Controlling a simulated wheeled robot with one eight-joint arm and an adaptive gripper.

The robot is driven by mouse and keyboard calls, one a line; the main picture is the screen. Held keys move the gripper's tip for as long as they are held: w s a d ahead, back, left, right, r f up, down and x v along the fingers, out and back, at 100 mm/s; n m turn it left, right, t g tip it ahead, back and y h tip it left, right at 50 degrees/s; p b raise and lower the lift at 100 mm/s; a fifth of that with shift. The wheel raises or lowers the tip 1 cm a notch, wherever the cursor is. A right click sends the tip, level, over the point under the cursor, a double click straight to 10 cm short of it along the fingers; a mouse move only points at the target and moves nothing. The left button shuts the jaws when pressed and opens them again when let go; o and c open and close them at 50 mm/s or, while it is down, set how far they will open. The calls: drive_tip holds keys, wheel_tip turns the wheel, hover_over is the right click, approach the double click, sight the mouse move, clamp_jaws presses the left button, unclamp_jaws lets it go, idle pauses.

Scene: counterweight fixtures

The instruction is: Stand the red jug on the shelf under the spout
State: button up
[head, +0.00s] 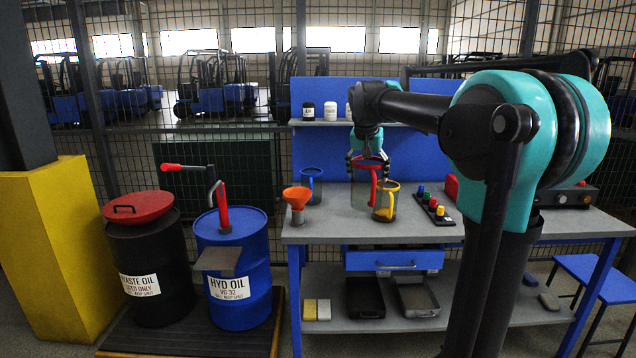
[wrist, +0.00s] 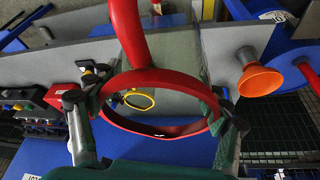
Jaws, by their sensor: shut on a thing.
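The red jug has a red rim and handle (head: 374,188) and a see-through body. My gripper (head: 367,157) is shut on it near the rim, above the workbench. I cannot tell whether its base touches the bench top. In the wrist view the red rim (wrist: 160,132) lies between my two fingers, with the handle rising toward the top. The spout (head: 213,190) is part of the red hand pump (head: 224,213) on the blue HYD OIL drum (head: 232,245). The small grey shelf (head: 217,260) sticks out from the drum's front, below the spout, and is bare.
A yellow jug (head: 385,205) stands close beside the red one. A blue jug (head: 311,178) and an orange funnel (head: 297,198) stand on the workbench (head: 330,232) to the left. A black WASTE OIL drum (head: 148,260) with a red lid stands left of the blue drum.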

drive_tip(key=w+d+f+n, duration=0.1)
drive_tip(key=w+f, duration=0.1)
drive_tip(key=f, duration=0.7)
drive_tip(key=w+d+f+n, duration=0.1)
drive_tip(key=w+f, duration=0.1)
drive_tip(key=f, duration=0.6)
drive_tip(key=s+d+f+n, duration=0.1)
drive_tip(key=s+f, duration=0.4)
drive_tip(key=f, duration=0.7)
drive_tip(key=s+d+f+n+y, duration=0.1)
drive_tip(key=s+f, duration=0.4)
drive_tip(key=f, duration=0.8)
drive_tip(key=shift+s+y, duration=0.15)
drive_tip(key=shift+y, duration=0.15)
drive_tip(key=shift+a, duration=0.1)
